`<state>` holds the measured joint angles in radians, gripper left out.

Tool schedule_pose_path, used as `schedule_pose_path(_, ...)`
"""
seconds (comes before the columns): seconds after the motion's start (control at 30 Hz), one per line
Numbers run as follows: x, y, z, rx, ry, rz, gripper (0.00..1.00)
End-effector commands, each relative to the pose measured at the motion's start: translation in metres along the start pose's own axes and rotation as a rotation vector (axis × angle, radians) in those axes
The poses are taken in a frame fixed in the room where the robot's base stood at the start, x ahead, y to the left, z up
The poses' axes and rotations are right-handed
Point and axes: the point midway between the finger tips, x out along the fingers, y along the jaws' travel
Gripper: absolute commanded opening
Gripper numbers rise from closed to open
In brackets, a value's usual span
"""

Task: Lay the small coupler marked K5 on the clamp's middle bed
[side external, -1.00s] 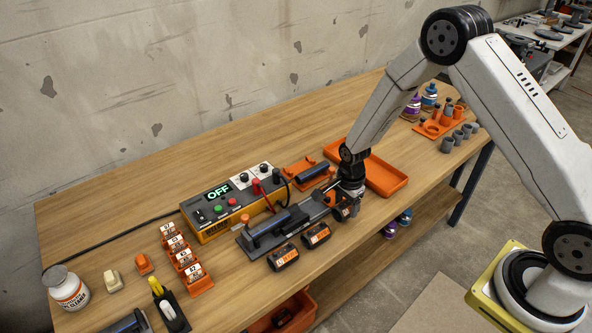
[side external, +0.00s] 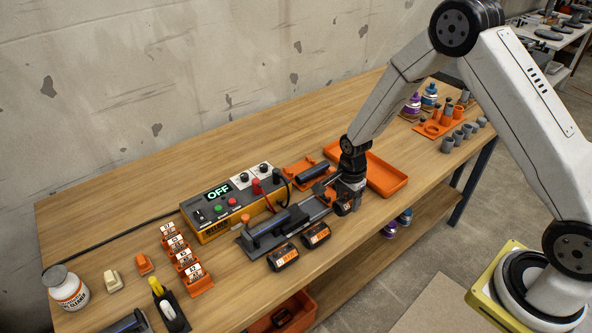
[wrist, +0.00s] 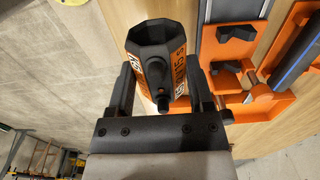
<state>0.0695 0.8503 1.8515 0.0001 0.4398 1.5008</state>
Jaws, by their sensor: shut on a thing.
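In the side view the gripper (side external: 347,200) and the held coupler (side external: 341,208) are just right of and in front of the clamp's right end, apparently a little above the bench. The long grey clamp (side external: 257,243) lies on the bench with a dark pipe (side external: 268,229) in its left part. Its middle bed is too small to make out clearly.
Two larger black couplers with orange labels (side external: 283,257) (side external: 316,235) lie in front of the clamp. The control box (side external: 215,212), showing OFF, stands behind it. An orange holder (side external: 296,172) and an orange tray (side external: 385,180) are behind and right. The back left bench is clear.

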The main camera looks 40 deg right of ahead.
Motion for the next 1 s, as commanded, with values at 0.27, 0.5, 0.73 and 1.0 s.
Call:
schedule_pose_path(0.27,0.000,-0.001,0.001,0.000,0.000,0.000,0.15)
schedule_pose_path(0.5,-0.007,-0.019,0.015,-0.003,0.000,-0.003,0.15)
schedule_pose_path(0.73,-0.022,-0.052,0.046,-0.005,0.000,-0.004,0.15)
schedule_pose_path(1.0,-0.042,-0.081,0.082,-0.002,0.000,-0.001,0.15)
